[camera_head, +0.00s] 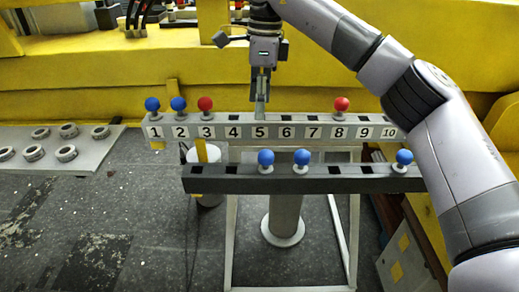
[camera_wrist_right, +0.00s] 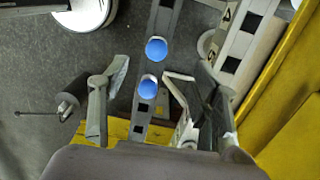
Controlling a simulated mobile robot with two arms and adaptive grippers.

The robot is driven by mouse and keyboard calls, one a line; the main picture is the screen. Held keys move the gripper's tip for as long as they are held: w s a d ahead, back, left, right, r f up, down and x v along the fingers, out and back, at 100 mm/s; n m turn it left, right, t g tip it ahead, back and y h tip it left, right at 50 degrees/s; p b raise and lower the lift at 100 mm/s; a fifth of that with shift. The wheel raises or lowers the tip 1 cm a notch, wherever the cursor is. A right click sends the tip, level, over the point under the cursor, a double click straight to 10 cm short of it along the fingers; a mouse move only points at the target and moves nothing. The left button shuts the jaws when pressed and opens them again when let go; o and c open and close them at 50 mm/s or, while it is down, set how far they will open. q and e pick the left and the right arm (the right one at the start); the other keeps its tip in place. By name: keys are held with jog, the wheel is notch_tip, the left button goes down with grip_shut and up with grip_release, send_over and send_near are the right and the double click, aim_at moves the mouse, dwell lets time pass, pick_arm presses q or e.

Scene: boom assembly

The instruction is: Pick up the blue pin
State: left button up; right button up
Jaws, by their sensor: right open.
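Blue round-headed pins stand upright in two rails. On the numbered back rail (camera_head: 220,121), one blue pin (camera_head: 152,104) is at slot 1 and another blue pin (camera_head: 178,103) at slot 2. On the dark front rail (camera_head: 325,183) are a left blue pin (camera_head: 266,157), a middle blue pin (camera_head: 302,157) and a right blue pin (camera_head: 404,157). My right gripper (camera_head: 262,108) points down near slot 5 of the back rail. In the right wrist view the gripper (camera_wrist_right: 150,95) is open, with a blue pin (camera_wrist_right: 148,88) between its fingers in the picture. Contact does not show. My left gripper is out of view.
Red pins stand at slot 3 (camera_head: 205,103) and slot 8 (camera_head: 341,104). A grey plate with several rings (camera_head: 90,160) lies at left. Yellow structure (camera_head: 120,75) spans the back. My right arm covers the right side.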

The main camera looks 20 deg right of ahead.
jog(key=d+r, duration=0.1)
jog(key=p, duration=0.2)
send_over(267, 151)
jog(key=shift+h, duration=0.4)
notch_tip(267, 151, down, 6)
jog(key=shift+f, duration=0.2)
notch_tip(267, 151, down, 4)
jog(key=shift+w+f+p, duration=0.1)
jog(key=shift+f+p, duration=0.1)
jog(key=shift+p, duration=0.3)
jog(key=shift+f, duration=0.2)
notch_tip(267, 151, down, 4)
jog(key=p, duration=0.3)
jog(key=shift+f, duration=0.5)
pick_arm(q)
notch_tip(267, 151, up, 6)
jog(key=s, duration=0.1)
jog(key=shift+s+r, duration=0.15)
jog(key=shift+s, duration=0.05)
pick_arm(e)
jog(key=shift+a, duration=0.1)
jog(key=shift+c, duration=0.3)
